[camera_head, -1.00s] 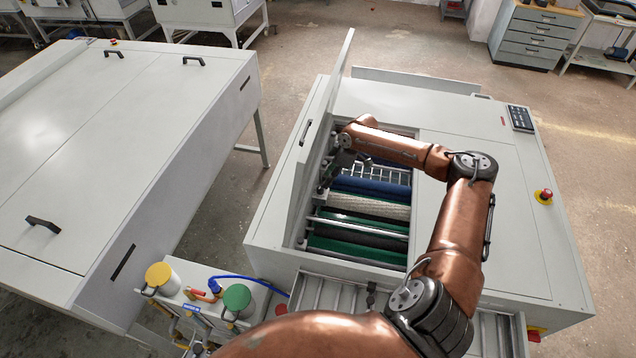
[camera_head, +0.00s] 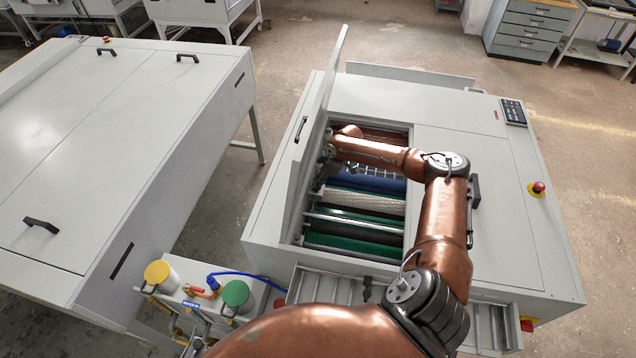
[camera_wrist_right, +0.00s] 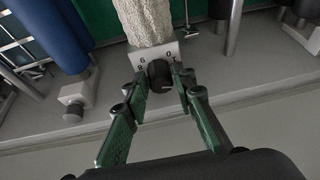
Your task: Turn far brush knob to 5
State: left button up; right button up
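The brush knob (camera_wrist_right: 159,74) is a small black knob on a light grey block with a dial; the figures 6, 8 and 0 can be read around it. The block sits at the end of a whitish textured roller, the brush (camera_wrist_right: 146,20), which also shows in the head view (camera_head: 365,202). My right gripper (camera_wrist_right: 160,76) has its two green-padded fingers on either side of the knob, very close to it, with a slight gap on the left. In the head view my right gripper (camera_head: 324,172) is at the left edge of the opening, partly hidden. My left gripper is out of view.
A raised lid (camera_head: 318,125) stands along the left of the opening. A blue roller (camera_wrist_right: 55,35) with a light knob block (camera_wrist_right: 75,100) lies left in the wrist view. A green roller (camera_head: 350,246) lies nearer. Metal posts (camera_wrist_right: 232,25) stand at right in the wrist view.

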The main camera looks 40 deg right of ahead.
grip_shut()
jog(key=m+p, duration=0.1)
jog(key=p, duration=0.1)
jog(key=m+h+p, duration=0.1)
jog(key=m+p, duration=0.1)
jog(key=p, duration=0.1)
jog(key=shift+s+a+r+m+t+p, duration=0.15)
jog(key=shift+m+t+p, duration=0.15)
jog(key=shift+t+p, duration=0.1)
jog(key=shift+m+h+p, duration=0.3)
jog(key=shift+m+p, duration=0.05)
jog(key=shift+m, duration=0.35)
jog(key=shift+m+t+h, duration=0.3)
jog(key=shift+m+h, duration=0.2)
jog(key=shift+m, duration=0.6)
